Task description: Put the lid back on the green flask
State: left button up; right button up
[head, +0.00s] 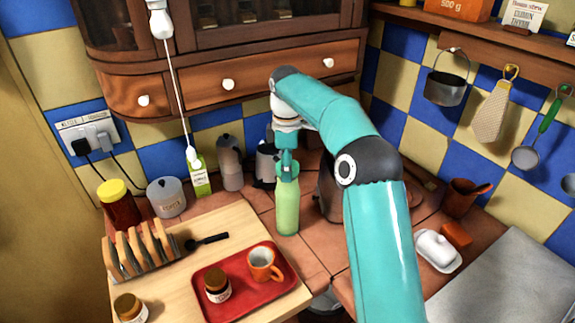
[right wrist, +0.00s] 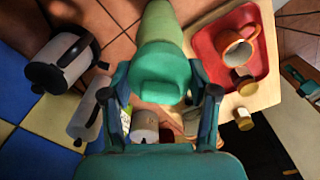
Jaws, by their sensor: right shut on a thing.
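The green flask (head: 287,212) stands upright on the brown tiled counter, right of the wooden board. My right gripper (head: 287,166) is directly above it, pointing down. It is shut on the darker green lid (right wrist: 160,78), which sits between its two fingers (right wrist: 163,97) in the right wrist view. The lid is over the flask's top, and the pale flask body (right wrist: 162,22) shows beyond it. The lid looks in line with the flask; I cannot tell whether it is fully seated. The fingers partly hide the lid in the head view. My left gripper is not in view.
A wooden board (head: 222,226) to the left bears a red tray (head: 247,297) with an orange mug (head: 262,263) and a small jar. A butter dish (head: 437,249) is at right.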

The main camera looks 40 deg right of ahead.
jog(key=shift+p, duration=0.3)
dwell(0.4)
dwell(0.3)
jog(key=o, duration=1.1)
jog(key=shift+o, duration=0.4)
jog(key=shift+o, duration=0.8)
